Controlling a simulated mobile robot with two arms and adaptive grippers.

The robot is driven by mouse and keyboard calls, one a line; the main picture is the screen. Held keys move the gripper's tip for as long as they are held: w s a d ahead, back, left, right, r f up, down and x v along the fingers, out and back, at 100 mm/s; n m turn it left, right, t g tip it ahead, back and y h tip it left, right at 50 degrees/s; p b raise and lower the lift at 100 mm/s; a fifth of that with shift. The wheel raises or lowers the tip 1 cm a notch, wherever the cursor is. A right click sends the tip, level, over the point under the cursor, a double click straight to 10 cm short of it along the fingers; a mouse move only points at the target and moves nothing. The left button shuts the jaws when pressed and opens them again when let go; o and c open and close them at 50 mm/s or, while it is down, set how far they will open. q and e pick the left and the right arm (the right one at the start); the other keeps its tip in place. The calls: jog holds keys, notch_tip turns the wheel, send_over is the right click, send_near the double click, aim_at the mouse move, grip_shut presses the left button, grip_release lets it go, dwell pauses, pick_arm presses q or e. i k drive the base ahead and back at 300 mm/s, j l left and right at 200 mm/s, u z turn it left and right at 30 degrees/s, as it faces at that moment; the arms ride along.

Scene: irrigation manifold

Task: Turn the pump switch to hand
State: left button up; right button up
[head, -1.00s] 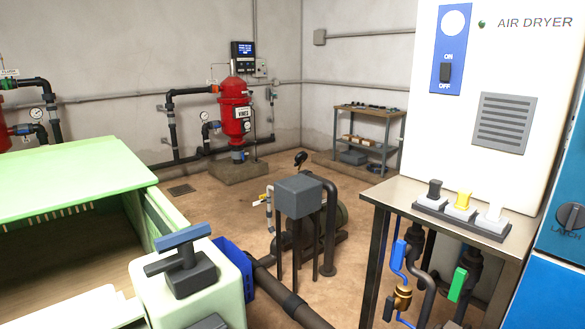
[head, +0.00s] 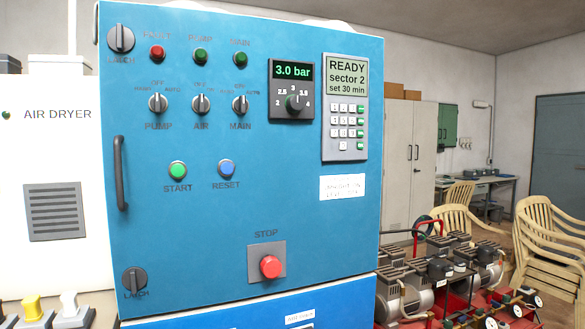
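The pump switch (head: 158,103) is a round grey-and-black selector knob at the upper left of a blue control cabinet (head: 250,215). It has the label PUMP below it and small position labels above it, the right one reading AUTO. Its handle looks about upright, toward the middle position; the exact setting is too small to be sure of. Similar knobs labelled AIR (head: 201,103) and MAIN (head: 240,105) sit to its right. Neither of my grippers shows in the head view.
The cabinet door has a black handle (head: 121,173), two latches, a green START button (head: 178,170), a blue RESET button (head: 226,168) and a red STOP button (head: 270,266). An air dryer (head: 60,150) stands left. Compressors (head: 440,275) and stacked chairs (head: 550,240) are at right.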

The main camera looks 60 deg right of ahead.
aim_at(158, 104)
jog(key=z, duration=1.75)
